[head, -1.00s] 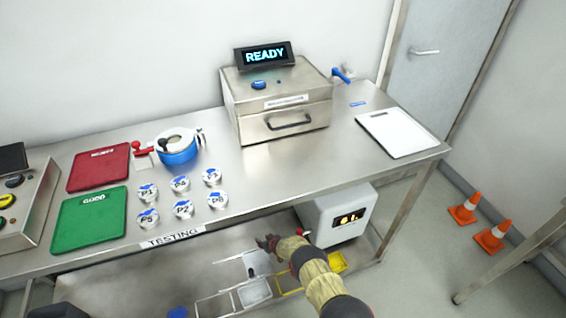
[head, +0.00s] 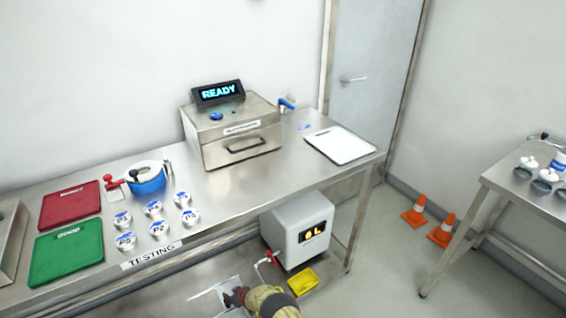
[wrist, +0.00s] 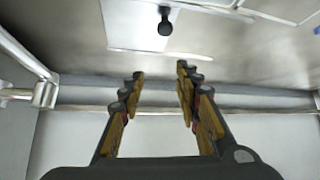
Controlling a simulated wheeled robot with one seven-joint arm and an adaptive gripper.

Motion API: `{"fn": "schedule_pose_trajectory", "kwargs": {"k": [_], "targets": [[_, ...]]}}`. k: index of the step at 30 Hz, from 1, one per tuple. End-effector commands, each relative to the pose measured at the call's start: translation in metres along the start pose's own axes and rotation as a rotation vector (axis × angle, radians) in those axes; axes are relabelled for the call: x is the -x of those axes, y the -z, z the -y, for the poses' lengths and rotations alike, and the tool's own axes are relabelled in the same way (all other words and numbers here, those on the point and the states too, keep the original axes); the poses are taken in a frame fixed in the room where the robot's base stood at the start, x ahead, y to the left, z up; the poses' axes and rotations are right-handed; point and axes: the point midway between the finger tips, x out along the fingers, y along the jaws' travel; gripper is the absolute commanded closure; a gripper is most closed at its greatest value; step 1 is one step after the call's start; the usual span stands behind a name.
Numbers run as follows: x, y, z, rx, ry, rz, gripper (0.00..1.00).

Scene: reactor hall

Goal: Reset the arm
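My gripper (wrist: 158,85) is open in the wrist view, with its two yellow-and-black fingers apart and nothing between them. Beyond the fingertips the wrist view shows a steel surface, a white plate and a small dark knob (wrist: 166,22). In the head view my arm reaches in from the bottom edge, and my gripper (head: 236,298) is low in front of the steel table (head: 215,205), over its lower shelf. The fingers are small and partly hidden by the wrist there.
A steel box (head: 232,130) with a READY display (head: 218,93) stands on the table. Several round samples (head: 158,229), a green mat (head: 66,250) and a red mat (head: 70,205) lie left. A white device (head: 298,230) and yellow tray (head: 303,281) are below. Cones (head: 414,210) stand right.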

Motion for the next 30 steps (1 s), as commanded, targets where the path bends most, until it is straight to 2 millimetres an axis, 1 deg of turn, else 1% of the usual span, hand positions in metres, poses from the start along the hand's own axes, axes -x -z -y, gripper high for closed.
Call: {"fn": "schedule_pose_trajectory", "kwargs": {"k": [1,4,8,11,17,18,20,22,24,26,29,30], "targets": [[0.000,-0.004,-0.005,0.018,-0.013,0.020,0.67],[0.001,-0.017,-0.011,0.033,-0.037,0.063,0.67],[0.004,-0.042,-0.014,0.036,-0.055,0.125,0.67],[0.007,-0.065,-0.014,0.035,-0.066,0.178,0.67],[0.020,-0.117,-0.013,0.029,-0.082,0.297,0.67],[0.025,-0.128,-0.013,0.026,-0.086,0.325,0.67],[0.034,-0.142,-0.013,0.023,-0.094,0.376,0.67],[0.051,-0.153,-0.015,0.017,-0.105,0.442,0.67],[0.069,-0.156,-0.020,0.010,-0.117,0.498,0.67],[0.085,-0.154,-0.024,0.001,-0.127,0.539,0.67],[0.114,-0.145,-0.033,-0.015,-0.142,0.601,0.67],[0.128,-0.139,-0.037,-0.022,-0.149,0.625,0.67]]}}
